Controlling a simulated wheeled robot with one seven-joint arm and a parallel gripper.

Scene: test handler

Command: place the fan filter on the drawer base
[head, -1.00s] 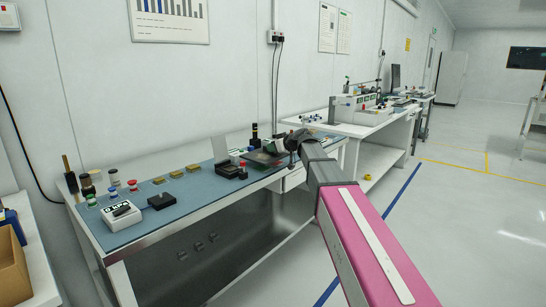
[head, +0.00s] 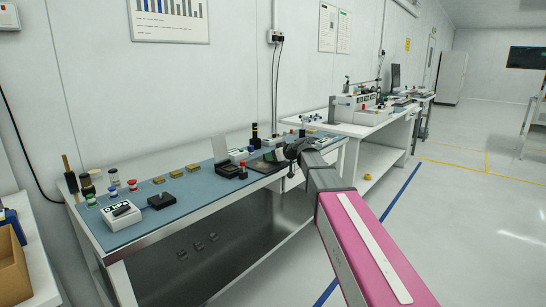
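My gripper (head: 291,151) is at the far end of my pink and grey arm, over the right part of the blue-topped workbench (head: 200,193). It is small and dark here, and its fingers cannot be made out. A dark flat piece (head: 268,163) lies on the bench just left of it. A black box-like fixture (head: 231,170) stands further left. I cannot tell which item is the fan filter or the drawer base. A white drawer-like front (head: 294,181) shows under the bench top below my gripper.
A white meter (head: 121,215), a black block (head: 162,201), several yellow blocks (head: 176,172) and knobbed jars stand on the left of the bench. A second white bench (head: 365,132) with equipment stands beyond. The floor at right is clear.

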